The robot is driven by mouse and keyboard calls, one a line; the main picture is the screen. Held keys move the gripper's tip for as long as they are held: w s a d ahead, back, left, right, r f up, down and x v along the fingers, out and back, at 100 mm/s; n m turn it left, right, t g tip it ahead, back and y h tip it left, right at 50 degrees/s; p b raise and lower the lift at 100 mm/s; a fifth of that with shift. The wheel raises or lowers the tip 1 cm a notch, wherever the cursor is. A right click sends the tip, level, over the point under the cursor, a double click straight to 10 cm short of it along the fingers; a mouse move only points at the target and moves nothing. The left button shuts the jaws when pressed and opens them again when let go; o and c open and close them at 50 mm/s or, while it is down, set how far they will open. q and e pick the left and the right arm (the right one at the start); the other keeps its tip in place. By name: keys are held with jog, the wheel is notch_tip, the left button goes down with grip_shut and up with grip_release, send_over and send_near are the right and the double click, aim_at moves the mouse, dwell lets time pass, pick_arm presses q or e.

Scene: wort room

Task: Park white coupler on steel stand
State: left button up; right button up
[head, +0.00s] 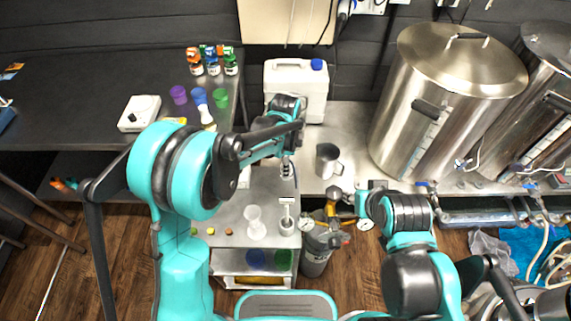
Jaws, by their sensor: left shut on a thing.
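My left gripper (287,170) points down over the back of the small steel cart top (226,232). It is shut on a small pale thing that looks like the white coupler, mostly hidden by the fingers. Just in front of it, apart from it in the picture, a steel stand (287,224) with a round base and a pale T-shaped top stands at the cart's right edge. My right gripper (343,198) is at the right of the cart, above the keg area; its fingers are too small to read.
A clear hourglass-shaped vessel (256,222) stands left of the stand. A steel mug (327,160) and a white jerrycan (296,88) are on the bench behind. A grey keg (318,248) with gauges stands right of the cart. Large steel kettles (440,90) fill the back right.

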pick_arm(q)
jog(key=shift+f+b, duration=0.5)
jog(key=shift+f, duration=0.1)
dwell(0.4)
jog(key=o, duration=0.9)
jog(key=shift+r+p, duration=3.8)
jog(key=shift+r, duration=1.8)
